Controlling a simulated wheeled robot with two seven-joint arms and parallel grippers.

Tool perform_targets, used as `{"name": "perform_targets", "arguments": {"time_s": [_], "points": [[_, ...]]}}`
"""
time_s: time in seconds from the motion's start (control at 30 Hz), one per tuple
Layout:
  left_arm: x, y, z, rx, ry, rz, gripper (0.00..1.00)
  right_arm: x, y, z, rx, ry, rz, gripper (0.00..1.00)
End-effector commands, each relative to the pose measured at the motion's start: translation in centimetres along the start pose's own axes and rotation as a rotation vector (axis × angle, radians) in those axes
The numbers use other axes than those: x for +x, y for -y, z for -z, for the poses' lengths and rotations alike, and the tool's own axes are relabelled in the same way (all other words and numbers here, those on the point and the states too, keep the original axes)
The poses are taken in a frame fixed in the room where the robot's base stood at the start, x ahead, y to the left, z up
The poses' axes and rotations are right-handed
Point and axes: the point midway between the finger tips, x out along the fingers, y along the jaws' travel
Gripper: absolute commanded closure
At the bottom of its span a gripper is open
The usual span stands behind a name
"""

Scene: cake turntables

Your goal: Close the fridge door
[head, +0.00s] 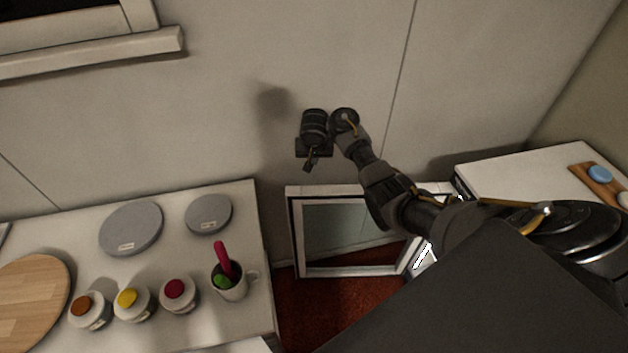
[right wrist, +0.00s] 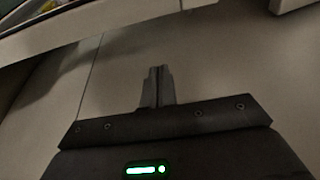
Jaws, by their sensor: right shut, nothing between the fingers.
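The fridge door (head: 355,271) is a white frame with a glass pane. It stands open in the head view, swung out to the left of the fridge (head: 515,168), which is a white box at the right, partly hidden behind my right arm. My right gripper (head: 308,165) is shut and empty, in front of the wall and above the door's upper left corner, apart from it. Its closed fingers also show in the right wrist view (right wrist: 158,72). My arm covers the door's right side and hinge area. My left gripper is not in view.
A counter (head: 165,268) at the left holds grey turntables (head: 131,228), a round wooden board (head: 30,300), several small jars (head: 133,303) and a mug (head: 229,284) with utensils. A wooden board (head: 598,186) with round items lies on the fridge top. Red floor (head: 312,312) shows between counter and door.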

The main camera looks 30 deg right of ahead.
Motion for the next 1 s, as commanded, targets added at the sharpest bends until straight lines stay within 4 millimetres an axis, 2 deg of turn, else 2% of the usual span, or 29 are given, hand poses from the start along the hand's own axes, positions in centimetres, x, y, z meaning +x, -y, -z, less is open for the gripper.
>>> {"name": "perform_targets", "arguments": {"time_s": [0.17, 0.7, 0.8, 1.0], "points": [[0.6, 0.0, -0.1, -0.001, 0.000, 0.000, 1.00, 1.0, 0.0, -0.1, -0.003, 0.000, -0.001, 1.00], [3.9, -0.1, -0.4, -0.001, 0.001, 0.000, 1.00, 10.5, -0.1, -0.1, -0.001, 0.000, -0.003, 1.00], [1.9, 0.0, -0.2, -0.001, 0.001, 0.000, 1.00, 9.1, -0.1, -1.3, -0.004, 0.000, -0.001, 1.00], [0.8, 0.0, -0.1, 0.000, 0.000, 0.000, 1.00, 8.7, -0.1, -3.2, -0.004, -0.001, -0.001, 1.00]]}}
